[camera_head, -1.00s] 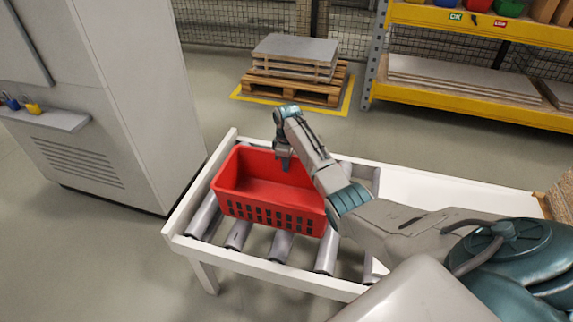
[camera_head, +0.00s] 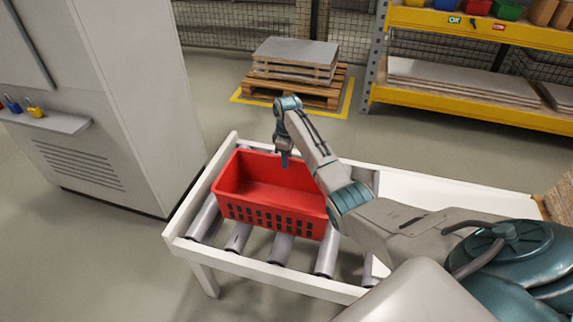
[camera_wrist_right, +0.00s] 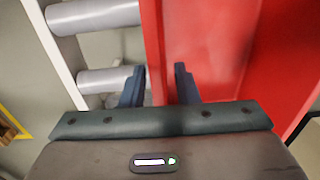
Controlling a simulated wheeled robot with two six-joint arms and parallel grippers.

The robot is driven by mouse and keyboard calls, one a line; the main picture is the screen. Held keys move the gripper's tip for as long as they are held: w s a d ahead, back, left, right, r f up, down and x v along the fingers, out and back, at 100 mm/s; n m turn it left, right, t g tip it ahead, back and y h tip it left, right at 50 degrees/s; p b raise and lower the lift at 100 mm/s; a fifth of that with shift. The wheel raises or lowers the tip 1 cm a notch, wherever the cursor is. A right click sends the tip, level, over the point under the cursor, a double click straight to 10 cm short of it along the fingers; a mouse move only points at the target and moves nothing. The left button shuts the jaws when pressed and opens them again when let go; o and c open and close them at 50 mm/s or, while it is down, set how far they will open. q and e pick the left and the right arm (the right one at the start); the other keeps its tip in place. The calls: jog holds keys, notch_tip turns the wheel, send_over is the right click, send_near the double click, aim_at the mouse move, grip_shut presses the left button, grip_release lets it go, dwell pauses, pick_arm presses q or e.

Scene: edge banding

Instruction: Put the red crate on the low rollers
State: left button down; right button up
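The red crate (camera_head: 270,196) sits upright on the grey rollers (camera_head: 282,246) of the low white-framed table in the head view. My right gripper (camera_head: 284,160) is at the crate's far side, pointing down at its far rim. In the right wrist view, its two dark fingers (camera_wrist_right: 160,75) stand apart, and the red crate wall (camera_wrist_right: 153,40) lines up between them. There is a gap on each side, so it does not grip the wall. How deep the fingertips reach around the rim is unclear. My left gripper is not in view.
The roller frame's white rail (camera_head: 262,276) runs along the near side. A grey cabinet (camera_head: 130,100) stands close on the left. A pallet with stacked boards (camera_head: 295,72) and a yellow shelf (camera_head: 470,103) are behind. My right arm covers the right end of the rollers.

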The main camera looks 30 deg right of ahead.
notch_tip(320, 180, up, 8)
jog(key=shift+w+d+r+p, duration=0.1)
jog(key=shift+w+p, duration=0.05)
jog(key=shift+p, duration=0.3)
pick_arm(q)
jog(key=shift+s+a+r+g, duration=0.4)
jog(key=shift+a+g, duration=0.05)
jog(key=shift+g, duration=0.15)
